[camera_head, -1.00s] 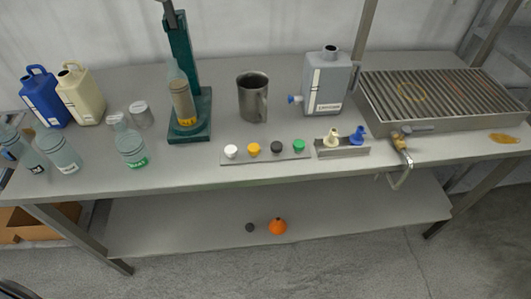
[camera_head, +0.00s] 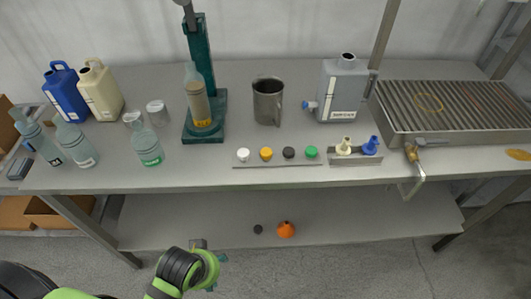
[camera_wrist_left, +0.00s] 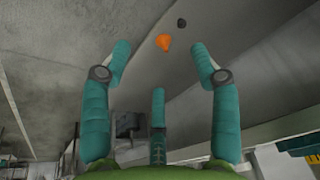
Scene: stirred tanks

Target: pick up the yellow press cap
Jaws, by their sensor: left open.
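The yellow press cap (camera_head: 266,154) sits on a thin grey strip (camera_head: 300,164) near the table's front edge. It stands between a white cap (camera_head: 243,155) and a black cap (camera_head: 288,153), with a green cap (camera_head: 311,152) at the right end. My left gripper (camera_head: 214,274) is low in front of the table, below and left of the caps and well apart from them. In the left wrist view its teal fingers (camera_wrist_left: 163,62) are spread with nothing between them. The yellow cap does not show there. My right gripper is not in view.
A green press (camera_head: 203,120) holding a bottle and a metal jug (camera_head: 268,101) stand behind the caps. A holder (camera_head: 356,157) with two nozzles is to their right. An orange object (camera_head: 286,229) lies on the lower shelf (camera_head: 330,222). The table front edge lies between gripper and caps.

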